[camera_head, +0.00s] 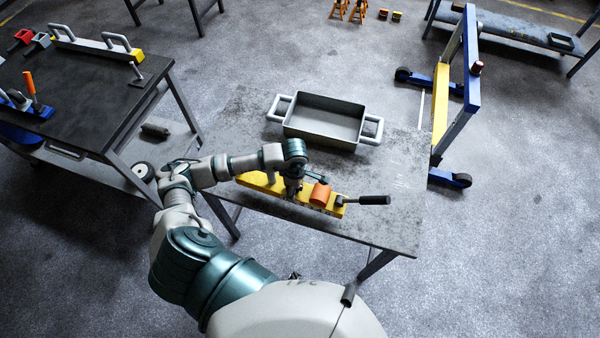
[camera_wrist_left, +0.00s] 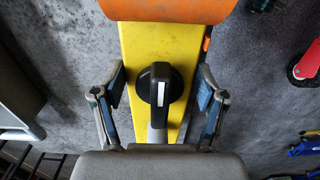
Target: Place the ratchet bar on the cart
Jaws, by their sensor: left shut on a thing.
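The ratchet bar (camera_head: 258,180) is a long yellow bar with an orange cylinder (camera_head: 320,194) and a black-gripped handle (camera_head: 374,200) at its right end. It is at the front edge of the grey table; whether it touches the top is unclear. My left gripper (camera_head: 292,190) is shut on it near its middle. In the left wrist view, the gripper's fingers (camera_wrist_left: 157,98) flank the yellow bar (camera_wrist_left: 150,50), with a black knob between them. The cart (camera_head: 95,95), dark-topped and wheeled, stands at the left. My right gripper is out of view.
A grey tray (camera_head: 323,122) with two handles sits at the table's back. The cart carries a grey handled bar (camera_head: 95,47) and blue, orange and red items, leaving its middle clear. A blue and yellow frame (camera_head: 455,95) stands on the right.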

